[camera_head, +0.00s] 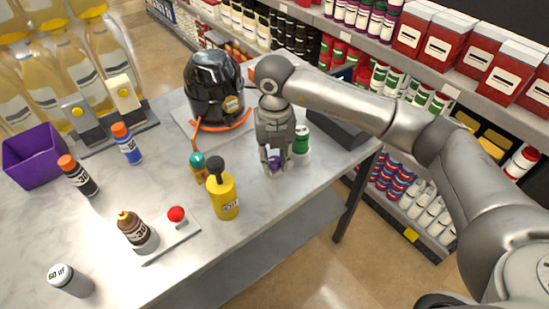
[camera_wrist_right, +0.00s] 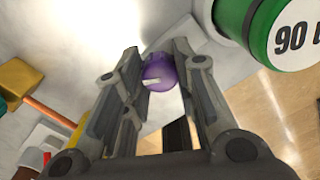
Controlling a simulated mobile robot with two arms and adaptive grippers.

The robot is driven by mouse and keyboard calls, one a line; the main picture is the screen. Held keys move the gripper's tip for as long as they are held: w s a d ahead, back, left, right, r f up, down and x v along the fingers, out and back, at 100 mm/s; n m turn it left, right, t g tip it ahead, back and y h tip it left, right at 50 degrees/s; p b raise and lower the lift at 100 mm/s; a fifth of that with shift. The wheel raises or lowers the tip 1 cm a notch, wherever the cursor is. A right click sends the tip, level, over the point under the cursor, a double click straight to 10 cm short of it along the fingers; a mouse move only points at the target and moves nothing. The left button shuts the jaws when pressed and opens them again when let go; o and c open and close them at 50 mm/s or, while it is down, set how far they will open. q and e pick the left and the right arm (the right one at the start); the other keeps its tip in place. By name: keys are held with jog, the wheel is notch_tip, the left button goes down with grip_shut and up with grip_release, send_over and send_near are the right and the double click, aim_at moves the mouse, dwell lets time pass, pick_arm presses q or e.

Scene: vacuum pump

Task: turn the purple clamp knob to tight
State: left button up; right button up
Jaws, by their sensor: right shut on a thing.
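The purple clamp knob (camera_wrist_right: 159,74) is between the fingertips of my right gripper (camera_wrist_right: 160,65) in the right wrist view. It is round, with a pale mark on its face. In the head view the knob (camera_head: 277,166) shows partly under the right gripper (camera_head: 276,168), which points down at the table near its right edge. The right fingers are shut on the knob from both sides. I cannot tell from the mark whether the knob is tight. My left gripper is not in view.
A green-and-white container (camera_head: 300,140) stands close to the right gripper. A black domed machine (camera_head: 215,90) is behind. The steel table (camera_head: 120,200) has free room at front left.

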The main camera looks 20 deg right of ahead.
aim_at(275, 160)
dwell(0.5)
jog(key=o, duration=1)
jog(key=shift+o, duration=0.2)
notch_tip(275, 160, up, 12)
jog(key=shift+f, duration=0.1)
